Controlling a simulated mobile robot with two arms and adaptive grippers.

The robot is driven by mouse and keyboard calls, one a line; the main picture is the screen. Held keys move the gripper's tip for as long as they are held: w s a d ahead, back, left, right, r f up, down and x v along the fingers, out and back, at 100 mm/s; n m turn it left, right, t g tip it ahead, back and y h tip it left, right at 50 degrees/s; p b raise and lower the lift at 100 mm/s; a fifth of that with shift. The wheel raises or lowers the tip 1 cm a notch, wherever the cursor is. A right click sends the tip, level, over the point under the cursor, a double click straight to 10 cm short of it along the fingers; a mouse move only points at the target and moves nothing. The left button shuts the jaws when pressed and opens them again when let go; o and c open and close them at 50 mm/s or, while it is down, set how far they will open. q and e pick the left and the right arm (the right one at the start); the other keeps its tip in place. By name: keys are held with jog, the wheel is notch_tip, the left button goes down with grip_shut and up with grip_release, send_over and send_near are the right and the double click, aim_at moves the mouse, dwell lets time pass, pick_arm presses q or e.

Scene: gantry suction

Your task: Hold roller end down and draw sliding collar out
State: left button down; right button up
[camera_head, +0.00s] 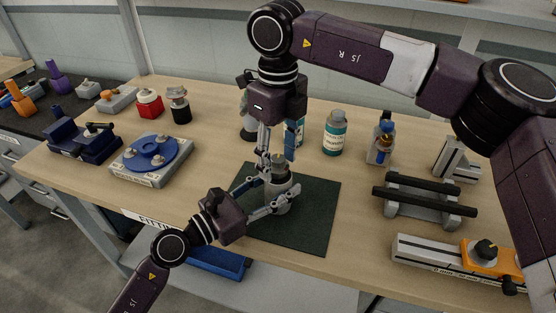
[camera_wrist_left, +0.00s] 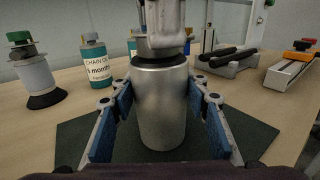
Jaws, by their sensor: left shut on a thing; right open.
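The roller end (camera_head: 278,192) is a grey metal cylinder standing upright on the dark green mat (camera_head: 312,215). It fills the middle of the left wrist view (camera_wrist_left: 163,112). A narrower metal part, seemingly the sliding collar (camera_wrist_left: 158,48), sits on its top. My left gripper (camera_head: 274,195) comes in low from the front left and is shut on the roller end, one blue-padded finger on each side. My right gripper (camera_head: 277,160) points straight down from above, open, its fingertips at the collar. Its fingers partly hide the collar, and I cannot tell whether they touch it.
A bottle with a teal label (camera_head: 335,132) and a small dropper bottle (camera_head: 381,140) stand behind. A grey stand with black bars (camera_head: 424,197) and an orange-ended rail (camera_head: 455,260) are at right. A blue round fixture (camera_head: 151,154) is at left. The mat's front is clear.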

jog(key=shift+f, duration=0.4)
jog(key=shift+c, duration=0.3)
grip_shut()
